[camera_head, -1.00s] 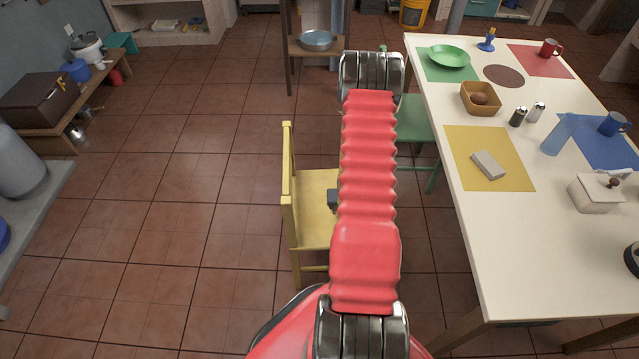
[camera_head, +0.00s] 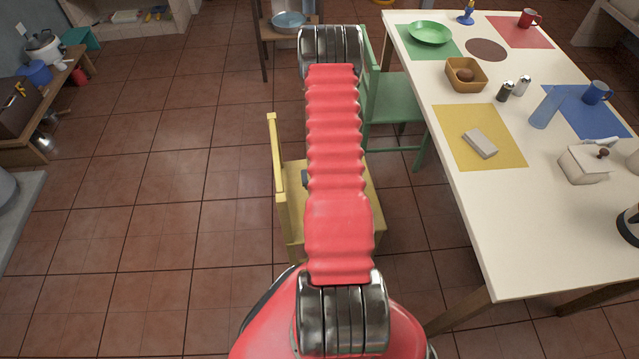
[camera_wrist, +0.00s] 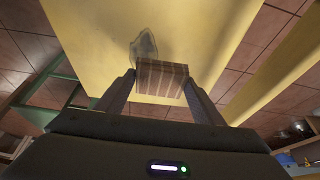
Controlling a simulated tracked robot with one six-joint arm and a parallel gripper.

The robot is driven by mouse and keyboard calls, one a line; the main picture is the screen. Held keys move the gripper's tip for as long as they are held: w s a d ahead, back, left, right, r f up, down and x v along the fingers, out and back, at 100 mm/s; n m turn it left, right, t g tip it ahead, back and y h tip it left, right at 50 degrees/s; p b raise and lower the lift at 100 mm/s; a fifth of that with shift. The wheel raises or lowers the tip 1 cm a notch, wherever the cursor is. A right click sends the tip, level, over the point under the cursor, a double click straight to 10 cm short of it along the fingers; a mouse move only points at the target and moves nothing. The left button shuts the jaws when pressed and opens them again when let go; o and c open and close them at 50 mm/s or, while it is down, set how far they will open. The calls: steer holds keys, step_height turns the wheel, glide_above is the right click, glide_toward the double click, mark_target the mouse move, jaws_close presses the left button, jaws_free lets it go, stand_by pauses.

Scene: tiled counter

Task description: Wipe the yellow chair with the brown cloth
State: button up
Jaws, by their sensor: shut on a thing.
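The yellow chair (camera_head: 283,212) stands on the floor left of the table. My red arm hides much of its seat. In the wrist view the yellow seat (camera_wrist: 88,38) fills the upper middle. My gripper (camera_wrist: 160,82) is shut on the brown striped cloth (camera_wrist: 161,80), which is folded into a small block. The cloth is over the seat; I cannot tell whether it touches it. A greyish, see-through stain (camera_wrist: 144,48) shows on the seat just beyond the cloth. In the head view my gripper is mostly hidden behind the arm.
The white table (camera_head: 520,240) with mats and dishes is to the right. A green chair (camera_head: 395,100) stands close behind the yellow one. A wooden shelf with a blue bowl (camera_head: 289,21) is at the back. The tiled floor on the left is clear.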

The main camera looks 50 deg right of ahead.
steer(key=shift+f, duration=2.8)
steer(key=shift+f, duration=0.95)
steer(key=shift+s+d+r, duration=0.1)
steer(key=shift+s+d, duration=1.2)
steer(key=shift+d, duration=0.1)
steer(key=shift+s+d, duration=1.35)
steer(key=shift+w, duration=0.1)
